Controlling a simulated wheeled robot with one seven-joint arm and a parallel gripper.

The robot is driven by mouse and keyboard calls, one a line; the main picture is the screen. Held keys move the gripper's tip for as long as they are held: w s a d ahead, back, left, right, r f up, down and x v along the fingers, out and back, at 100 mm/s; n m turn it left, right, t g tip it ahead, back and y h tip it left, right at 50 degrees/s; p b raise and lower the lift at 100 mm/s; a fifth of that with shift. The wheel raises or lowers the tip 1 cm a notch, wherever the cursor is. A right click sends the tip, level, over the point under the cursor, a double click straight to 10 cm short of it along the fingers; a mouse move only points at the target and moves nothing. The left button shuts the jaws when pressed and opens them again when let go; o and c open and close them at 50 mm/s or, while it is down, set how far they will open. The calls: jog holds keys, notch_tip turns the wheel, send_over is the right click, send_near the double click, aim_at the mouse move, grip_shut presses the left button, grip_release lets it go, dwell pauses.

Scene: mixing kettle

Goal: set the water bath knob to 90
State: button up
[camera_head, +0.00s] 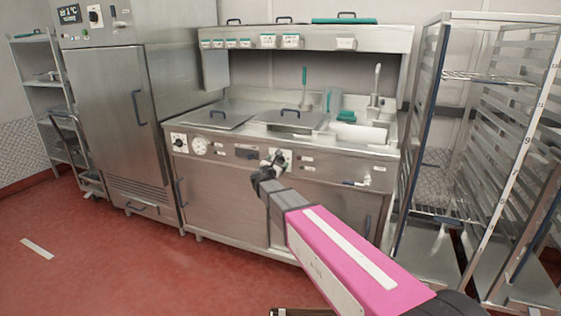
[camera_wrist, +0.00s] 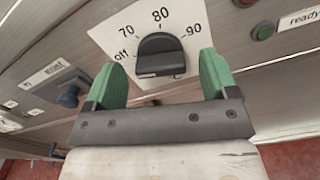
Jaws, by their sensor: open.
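The water bath knob (camera_wrist: 160,52) is black and sits on a white dial plate (camera_wrist: 108,36) marked off, 70, 80 and 90. In the wrist view its flat grip bar lies roughly level; I cannot tell for sure which mark it points to. My gripper (camera_wrist: 160,62) is open, with one green finger on each side of the knob. Gaps show between both fingers and the knob, so it is not gripped. In the head view my gripper (camera_head: 277,161) reaches the front panel of the steel unit (camera_head: 220,190) and largely hides the knob.
A green button (camera_wrist: 264,33) and a ready label (camera_wrist: 300,19) are to the right. A steel cabinet (camera_head: 108,100) stands left of the unit and a tray rack (camera_head: 430,120) right. Red floor is clear at left.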

jog(key=shift+w, duration=0.2)
jog(key=shift+w+d, duration=0.2)
jog(key=shift+w, duration=0.2)
jog(key=c, duration=0.9)
